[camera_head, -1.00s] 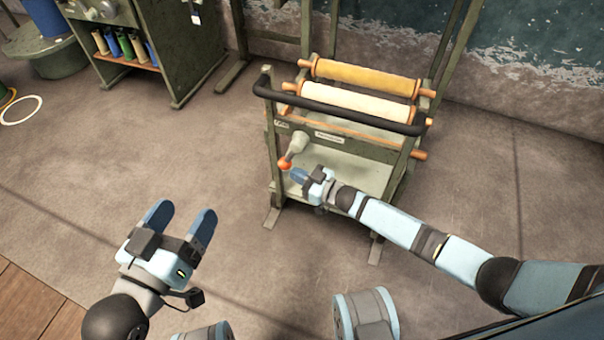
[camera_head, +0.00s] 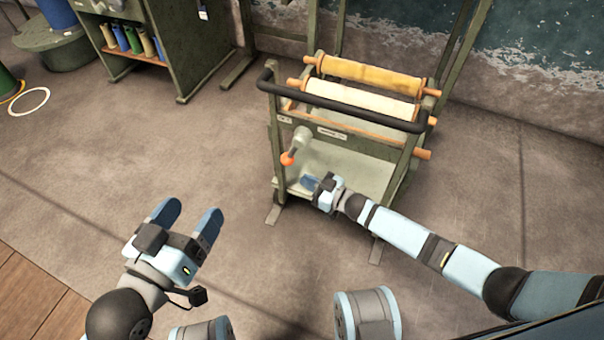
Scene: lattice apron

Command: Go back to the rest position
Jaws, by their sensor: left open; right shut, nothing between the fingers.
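My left gripper (camera_head: 189,222) is open and empty over bare floor at the lower left, its two blue fingers apart and pointing up the picture. My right gripper (camera_head: 309,183) is shut and empty in front of the green roller stand (camera_head: 278,155). It is just below and right of the orange knob (camera_head: 287,159) on the stand's crank (camera_head: 300,141), with a small gap between them in the picture. My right arm reaches in from the right edge.
The stand carries a yellow roller (camera_head: 370,74), a cream roller (camera_head: 360,101) and a black handle bar (camera_head: 340,106). A green cabinet (camera_head: 190,50) with several coloured rolls stands at the upper left. A white ring (camera_head: 29,102) lies on the floor. The floor left of the stand is clear.

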